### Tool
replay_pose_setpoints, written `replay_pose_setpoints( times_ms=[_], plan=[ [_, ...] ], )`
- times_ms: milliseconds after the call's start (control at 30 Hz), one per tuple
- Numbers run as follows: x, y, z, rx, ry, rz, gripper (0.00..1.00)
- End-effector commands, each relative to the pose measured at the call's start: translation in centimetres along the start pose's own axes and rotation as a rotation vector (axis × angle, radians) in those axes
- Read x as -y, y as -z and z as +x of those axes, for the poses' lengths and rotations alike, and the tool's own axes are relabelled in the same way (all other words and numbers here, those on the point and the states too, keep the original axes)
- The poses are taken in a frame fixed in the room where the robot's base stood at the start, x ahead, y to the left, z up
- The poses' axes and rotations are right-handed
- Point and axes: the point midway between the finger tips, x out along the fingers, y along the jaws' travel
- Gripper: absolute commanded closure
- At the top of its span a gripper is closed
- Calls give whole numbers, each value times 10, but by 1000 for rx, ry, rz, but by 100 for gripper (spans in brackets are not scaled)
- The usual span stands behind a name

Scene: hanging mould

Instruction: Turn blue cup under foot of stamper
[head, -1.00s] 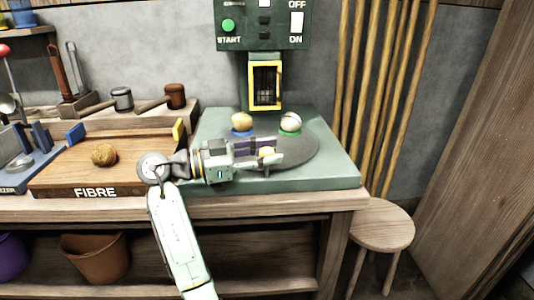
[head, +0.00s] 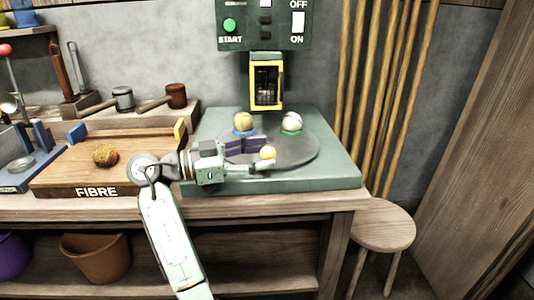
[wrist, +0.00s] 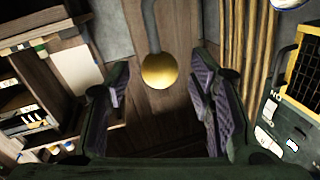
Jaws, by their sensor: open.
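The blue cup (head: 244,133) sits at the back left of the round dark turntable (head: 300,150), with a tan ball in it. The stamper (head: 262,25) is a green machine above the turntable; a yellow-framed barred part (head: 266,85) hangs under its panel. I cannot make out a separate foot. My gripper (head: 258,156) is open over the front left of the turntable. A yellow ball knob (head: 267,152) is by its fingertips. In the wrist view this knob (wrist: 159,71) is on a grey rod between the open fingers, touching neither visibly.
A green cup (head: 291,132) with a pale ball stands at the turntable's back right. A wooden FIBRE tray (head: 60,178) with a brown ball (head: 105,155) lies left of the machine. Poles (head: 385,90) and a stool (head: 382,226) stand right.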

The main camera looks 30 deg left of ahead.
Motion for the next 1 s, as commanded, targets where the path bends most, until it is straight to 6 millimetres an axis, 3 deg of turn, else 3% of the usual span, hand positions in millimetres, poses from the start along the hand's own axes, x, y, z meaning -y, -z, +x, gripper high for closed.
replay_pose_setpoints(
  times_ms=[200, 433, 600, 867, 1000],
  plan=[
    [1, 1, -50, -1, 4, 0, 51],
    [0, 0, -87, -1, 2, 0, 51],
    [0, 0, -98, -1, 1, -1, 51],
    [0, 0, -99, -1, 1, -1, 51],
    [7, 0, -94, 6, 45, -15, 60]
  ],
)
